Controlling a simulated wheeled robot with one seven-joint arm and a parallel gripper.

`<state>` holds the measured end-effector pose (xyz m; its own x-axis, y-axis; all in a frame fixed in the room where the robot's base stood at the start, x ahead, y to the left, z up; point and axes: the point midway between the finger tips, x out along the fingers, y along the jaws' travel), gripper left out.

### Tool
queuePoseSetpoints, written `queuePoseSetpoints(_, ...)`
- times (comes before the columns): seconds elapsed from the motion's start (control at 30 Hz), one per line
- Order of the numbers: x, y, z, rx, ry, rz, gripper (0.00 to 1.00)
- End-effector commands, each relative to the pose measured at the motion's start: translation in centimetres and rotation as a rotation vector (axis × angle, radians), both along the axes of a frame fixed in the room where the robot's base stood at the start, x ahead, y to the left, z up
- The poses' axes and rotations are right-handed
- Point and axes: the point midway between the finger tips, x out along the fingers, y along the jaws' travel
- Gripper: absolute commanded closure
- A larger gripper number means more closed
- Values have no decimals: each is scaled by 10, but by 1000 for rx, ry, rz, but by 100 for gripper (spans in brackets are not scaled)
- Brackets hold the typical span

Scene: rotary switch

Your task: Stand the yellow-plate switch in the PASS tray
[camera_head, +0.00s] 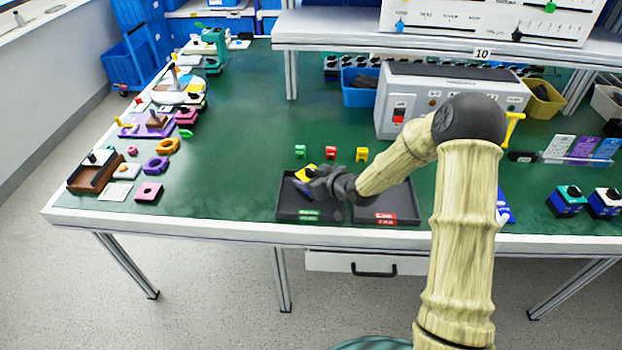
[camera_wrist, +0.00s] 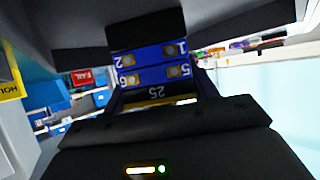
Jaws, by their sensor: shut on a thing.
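The yellow-plate switch (camera_head: 304,174) is in my gripper (camera_head: 314,180), over the left tray. Its yellow plate faces up and to the left in the head view. In the wrist view, its blue body (camera_wrist: 152,75) with numbered terminals sits between the dark fingers of my gripper (camera_wrist: 155,70), with a thin yellow edge showing. My gripper is shut on it. The left dark tray (camera_head: 286,207) has a green label (camera_head: 308,214), too small to read surely. I cannot tell whether the switch touches the tray floor.
The right tray, partly behind my arm, has a red FAIL label (camera_head: 385,218). A grey test box (camera_head: 400,95) stands behind. Bare green tabletop (camera_head: 235,130) lies left.

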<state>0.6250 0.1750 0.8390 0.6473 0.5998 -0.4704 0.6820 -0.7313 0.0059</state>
Motion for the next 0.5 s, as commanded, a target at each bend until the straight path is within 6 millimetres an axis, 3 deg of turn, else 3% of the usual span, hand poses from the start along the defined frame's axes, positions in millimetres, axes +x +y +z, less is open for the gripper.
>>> queuePoseSetpoints(0.03,-2,0,-9,-2,11,0,70)
queuePoseSetpoints(0.27,-4,-1,-15,-5,18,1,70)
queuePoseSetpoints(0.3,-5,-1,-16,-6,21,1,36)
queuePoseSetpoints(0.4,-5,-2,-17,-8,23,1,20)
queuePoseSetpoints(0.5,-5,-2,-18,-8,24,1,20)
